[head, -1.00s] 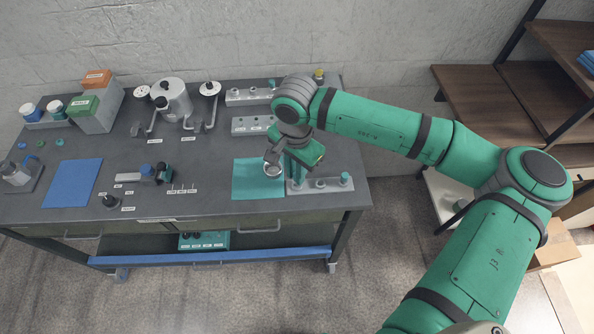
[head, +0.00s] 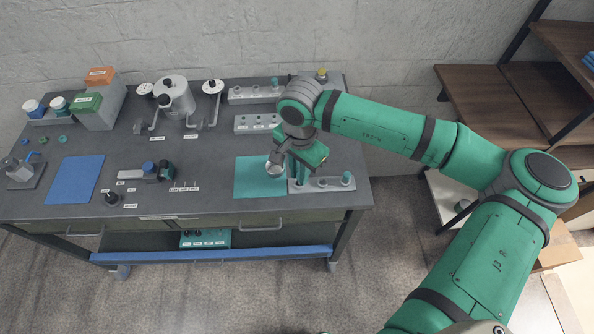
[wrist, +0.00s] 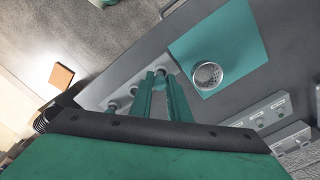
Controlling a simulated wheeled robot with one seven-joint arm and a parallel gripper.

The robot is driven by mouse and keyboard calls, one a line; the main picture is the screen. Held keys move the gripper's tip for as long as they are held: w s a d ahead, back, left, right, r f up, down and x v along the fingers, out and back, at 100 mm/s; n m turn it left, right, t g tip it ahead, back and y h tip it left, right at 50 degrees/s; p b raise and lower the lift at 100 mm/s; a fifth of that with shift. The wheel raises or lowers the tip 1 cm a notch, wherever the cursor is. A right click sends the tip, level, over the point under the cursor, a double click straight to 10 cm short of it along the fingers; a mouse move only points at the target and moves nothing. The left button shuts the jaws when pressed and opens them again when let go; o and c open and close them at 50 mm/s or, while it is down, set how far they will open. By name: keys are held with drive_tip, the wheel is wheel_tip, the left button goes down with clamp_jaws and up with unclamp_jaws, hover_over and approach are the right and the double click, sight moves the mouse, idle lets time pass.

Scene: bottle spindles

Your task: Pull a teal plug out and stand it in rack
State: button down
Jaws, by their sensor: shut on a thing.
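My gripper (wrist: 161,82) points down over the left end of the pale grey front rack (head: 328,184), at the table's front right. The two teal fingers are shut on a small piece between their tips in the wrist view (wrist: 160,73). It looks like a teal plug, but the fingers hide most of it. I cannot tell whether it is seated in the rack or clear of it. Another teal plug (head: 347,178) stands upright at the right end of this rack.
A teal mat (head: 250,185) with a metal cup (wrist: 208,75) lies beside the rack. Two grey strips (head: 256,123) (head: 250,95) lie behind, the rear one with a teal-topped piece (head: 274,82). A blue mat (head: 75,180) and several fixtures are farther left.

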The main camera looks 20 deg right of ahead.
drive_tip(key=shift+w+a+f, duration=0.25)
drive_tip(key=shift+a, duration=0.15)
idle(0.8)
drive_tip(key=shift+s+d+f, duration=0.15)
drive_tip(key=shift+s+d, duration=0.1)
idle(0.4)
drive_tip(key=c, duration=1.6)
unclamp_jaws()
